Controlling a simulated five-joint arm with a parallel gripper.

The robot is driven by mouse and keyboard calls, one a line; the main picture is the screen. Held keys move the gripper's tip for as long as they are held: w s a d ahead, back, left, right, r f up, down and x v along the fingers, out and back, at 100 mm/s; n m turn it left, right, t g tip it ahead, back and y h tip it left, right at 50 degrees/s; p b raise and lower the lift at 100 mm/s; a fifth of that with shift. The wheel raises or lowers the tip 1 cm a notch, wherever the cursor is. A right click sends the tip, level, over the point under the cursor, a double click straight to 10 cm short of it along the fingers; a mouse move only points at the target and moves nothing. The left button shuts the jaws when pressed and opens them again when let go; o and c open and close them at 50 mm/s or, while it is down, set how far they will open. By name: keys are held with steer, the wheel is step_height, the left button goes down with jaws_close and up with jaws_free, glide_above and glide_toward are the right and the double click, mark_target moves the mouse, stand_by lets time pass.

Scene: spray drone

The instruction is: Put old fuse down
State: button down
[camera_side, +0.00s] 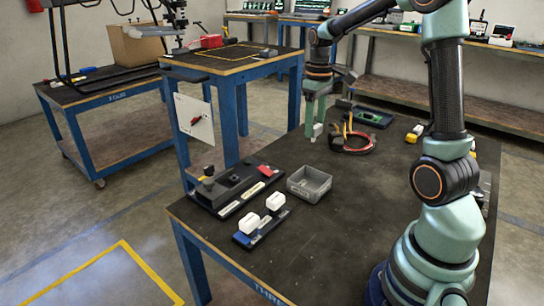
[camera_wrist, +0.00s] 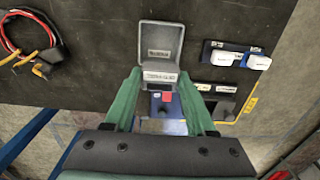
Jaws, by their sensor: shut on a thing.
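My gripper (camera_side: 317,112) is shut on a whitish fuse (camera_side: 317,130), the old fuse, which hangs from the fingertips above the far left part of the black table (camera_side: 330,240). A grey open bin (camera_side: 309,182) stands on the table nearer the side camera, apart from the gripper. In the wrist view the bin (camera_wrist: 160,40) is beyond the fuse and partly hidden by it. Its inside looks empty apart from a label.
Coiled red and black cables (camera_side: 352,142) lie right of my gripper. The table's near middle is clear.

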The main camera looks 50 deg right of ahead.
step_height(320, 180, down, 16)
steer(key=shift+r, duration=0.1)
stand_by(0.4)
steer(key=c, duration=0.5)
jaws_free()
step_height(320, 180, up, 12)
steer(key=s+a+r+t, duration=0.2)
steer(key=a+r, duration=0.1)
steer(key=a, duration=0.3)
steer(key=s+a+r+t, duration=0.1)
steer(key=s+a+r, duration=0.2)
steer(key=a, duration=0.4)
steer(key=s+a+r+t, duration=0.2)
steer(key=a+r, duration=0.1)
steer(key=a, duration=0.3)
steer(key=shift+s+a+r+t, duration=0.2)
steer(key=shift+a+r+t, duration=0.05)
steer(key=shift+r+t, duration=0.1)
